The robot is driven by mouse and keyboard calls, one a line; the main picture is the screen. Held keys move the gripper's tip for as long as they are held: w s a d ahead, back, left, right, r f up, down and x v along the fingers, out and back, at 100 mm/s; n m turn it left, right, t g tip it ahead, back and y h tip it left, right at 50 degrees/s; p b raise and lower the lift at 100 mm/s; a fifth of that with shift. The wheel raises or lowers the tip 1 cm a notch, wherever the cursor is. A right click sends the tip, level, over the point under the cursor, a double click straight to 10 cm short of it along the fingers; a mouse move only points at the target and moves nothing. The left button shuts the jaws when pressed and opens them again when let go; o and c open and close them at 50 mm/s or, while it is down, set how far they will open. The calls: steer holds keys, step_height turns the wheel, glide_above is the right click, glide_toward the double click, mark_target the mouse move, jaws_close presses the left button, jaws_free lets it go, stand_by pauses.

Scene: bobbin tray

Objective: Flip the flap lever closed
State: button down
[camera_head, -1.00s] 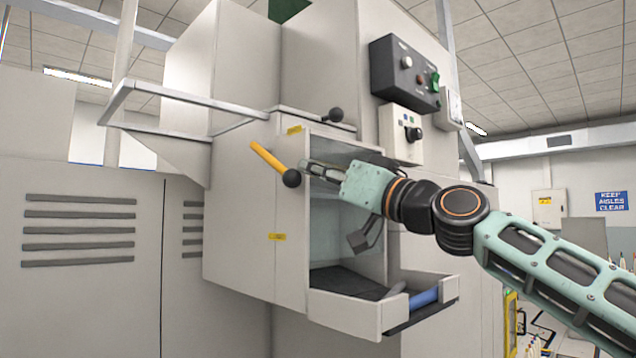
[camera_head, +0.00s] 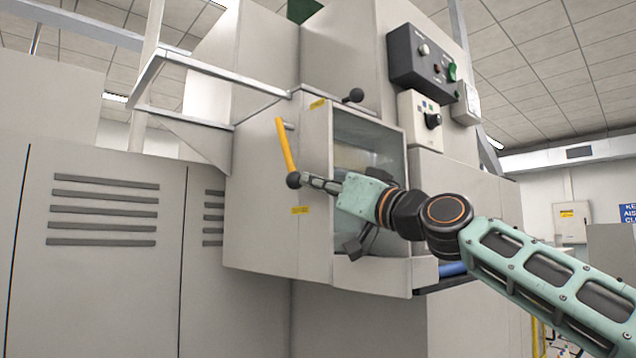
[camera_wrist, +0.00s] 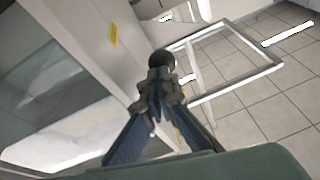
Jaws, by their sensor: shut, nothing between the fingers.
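The flap lever is a yellow bar (camera_head: 285,145) with a black ball knob (camera_head: 294,180) at its lower end, on the left side face of the pale cabinet box. It stands steep, its top leaning slightly left. My gripper (camera_head: 308,182) is shut and empty, with its fingertips at the right of the knob. In the wrist view the knob (camera_wrist: 161,58) shows just beyond the shut fingertips (camera_wrist: 160,92). They look touching or nearly so; I cannot tell which. The yellow bar is mostly hidden there.
The box has an open-looking front window (camera_head: 365,145), partly behind my arm. A tray front (camera_head: 375,276) juts out below it, with a blue cylinder (camera_head: 452,268) at its right. A second black knob (camera_head: 356,95) is on top. A white frame rail (camera_head: 195,72) projects left.

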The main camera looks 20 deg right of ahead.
steer(key=shift+w+a+f+b, duration=0.2)
steer(key=shift+w+f+b, duration=0.2)
steer(key=shift+w, duration=0.25)
steer(key=shift+s+f, duration=0.1)
steer(key=v, duration=1.2)
steer(key=shift+a, duration=0.1)
